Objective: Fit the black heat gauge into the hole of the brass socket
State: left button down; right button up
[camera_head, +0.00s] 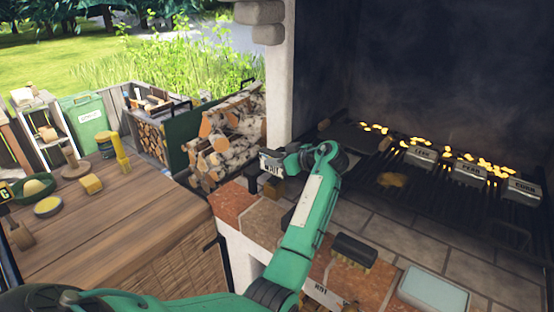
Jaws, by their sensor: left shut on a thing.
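My left arm comes in from the lower left and bends up over the brick ledge. My left gripper (272,168) is at its far end, in front of the pale wall post, above the ledge's back corner. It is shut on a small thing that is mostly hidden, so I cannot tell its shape. A small brownish piece (269,188) shows just below the gripper; I cannot tell whether it is held or stands on the ledge. I cannot make out the black heat gauge or the brass socket for certain. My right gripper is not clearly in view.
The grill (445,210) at the right carries several labelled metal blocks and glowing embers. A dark brush (354,250) and a pale blue tray (433,290) lie on the ledge. Stacked logs (228,140) stand behind. The wooden table (120,225) holds several small items; its right part is clear.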

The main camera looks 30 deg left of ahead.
pick_arm(q)
jog(key=shift+f, duration=0.4)
pick_arm(e)
jog(key=shift+f, duration=0.3)
pick_arm(q)
jog(key=c, duration=1.1)
grip_release()
jog(key=shift+r, duration=0.1)
jog(key=shift+b+v, duration=2)
jog(key=shift+v, duration=4.9)
pick_arm(e)
jog(key=shift+w+f, duration=0.9)
jog(key=shift+f, duration=0.3)
